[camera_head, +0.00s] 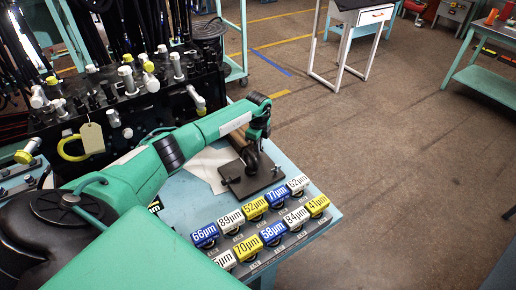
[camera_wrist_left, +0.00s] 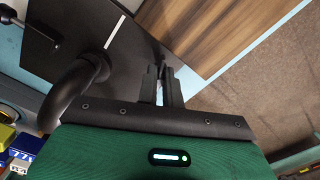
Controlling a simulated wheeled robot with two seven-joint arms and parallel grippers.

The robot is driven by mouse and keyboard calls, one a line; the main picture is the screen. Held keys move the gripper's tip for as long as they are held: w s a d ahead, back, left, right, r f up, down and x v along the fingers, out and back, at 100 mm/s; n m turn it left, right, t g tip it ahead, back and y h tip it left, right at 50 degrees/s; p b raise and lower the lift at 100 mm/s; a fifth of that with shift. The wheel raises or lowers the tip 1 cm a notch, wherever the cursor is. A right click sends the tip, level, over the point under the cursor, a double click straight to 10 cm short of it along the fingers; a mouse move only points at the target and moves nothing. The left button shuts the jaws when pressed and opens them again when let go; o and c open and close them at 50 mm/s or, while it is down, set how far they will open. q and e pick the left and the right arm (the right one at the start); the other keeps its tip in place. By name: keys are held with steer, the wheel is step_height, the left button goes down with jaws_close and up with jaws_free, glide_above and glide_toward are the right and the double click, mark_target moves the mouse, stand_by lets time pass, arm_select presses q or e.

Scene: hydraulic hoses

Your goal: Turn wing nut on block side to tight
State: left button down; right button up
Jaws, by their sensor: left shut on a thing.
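My left gripper (camera_head: 252,160) reaches down over a dark plate (camera_head: 254,184) on the blue table. A brown wooden block (camera_head: 238,140) stands beside it. In the left wrist view, the gripper's fingers (camera_wrist_left: 161,80) are close together beside the block's wood-grain side (camera_wrist_left: 200,30), above the black plate (camera_wrist_left: 110,70). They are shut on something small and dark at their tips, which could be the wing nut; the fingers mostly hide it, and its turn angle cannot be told. A black curved pipe (camera_wrist_left: 72,85) is at the left. My right gripper is not in view.
Rows of blue, white and yellow micron-labelled pieces (camera_head: 264,224) line the table's front right edge. A manifold with several fittings (camera_head: 130,85) and a yellow hose loop with a tag (camera_head: 92,138) stand at left.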

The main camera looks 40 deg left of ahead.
arm_select(q)
steer(key=m+b, duration=0.4)
steer(key=m, duration=0.2)
steer(key=shift+f+m+b, duration=0.1)
steer(key=shift+m+b, duration=0.2)
steer(key=shift+b, duration=0.1)
steer(key=m+b, duration=0.4)
steer(key=m, duration=0.2)
steer(key=shift+w, duration=0.1)
steer(key=m+b, duration=0.4)
steer(key=m, duration=0.1)
steer(key=shift+m, duration=0.3)
steer(key=m+b, duration=0.2)
steer(key=m, duration=0.3)
steer(key=shift+m, duration=0.3)
steer(key=shift+r, duration=0.2)
steer(key=c, duration=1.8)
jaws_free()
steer(key=shift+b, duration=0.3)
steer(key=shift+c, duration=0.2)
